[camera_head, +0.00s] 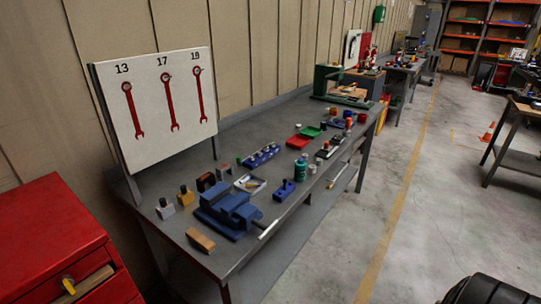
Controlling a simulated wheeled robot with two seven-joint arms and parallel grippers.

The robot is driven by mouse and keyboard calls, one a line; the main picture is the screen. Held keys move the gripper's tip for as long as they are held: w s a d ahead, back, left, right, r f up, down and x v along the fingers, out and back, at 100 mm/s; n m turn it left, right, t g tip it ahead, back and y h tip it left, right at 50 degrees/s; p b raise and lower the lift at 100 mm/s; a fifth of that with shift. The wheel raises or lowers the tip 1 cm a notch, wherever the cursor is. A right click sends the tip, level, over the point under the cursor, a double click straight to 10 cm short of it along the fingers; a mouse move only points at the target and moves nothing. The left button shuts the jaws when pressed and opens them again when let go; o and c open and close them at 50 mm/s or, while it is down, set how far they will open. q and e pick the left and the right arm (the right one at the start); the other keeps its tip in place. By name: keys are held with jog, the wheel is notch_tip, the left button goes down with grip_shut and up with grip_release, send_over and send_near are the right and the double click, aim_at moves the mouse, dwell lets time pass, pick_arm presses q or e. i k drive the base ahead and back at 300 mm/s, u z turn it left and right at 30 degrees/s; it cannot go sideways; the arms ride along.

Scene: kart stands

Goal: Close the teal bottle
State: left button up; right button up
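The teal bottle (300,170) stands upright near the front edge of the long grey workbench (292,222), right of the blue vise (228,209). It is too small to tell whether a cap sits on it. A small pale round piece (312,169) stands just to its right; I cannot tell if it is a cap. Neither of my grippers is in view.
A blue block with a knob (284,190) and a small white tray (250,183) are left of the bottle. Red (298,142) and green (308,132) trays lie behind it. A red cabinet (52,240) stands at left.

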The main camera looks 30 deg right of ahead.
aim_at(300, 171)
jog(key=z, duration=1.3)
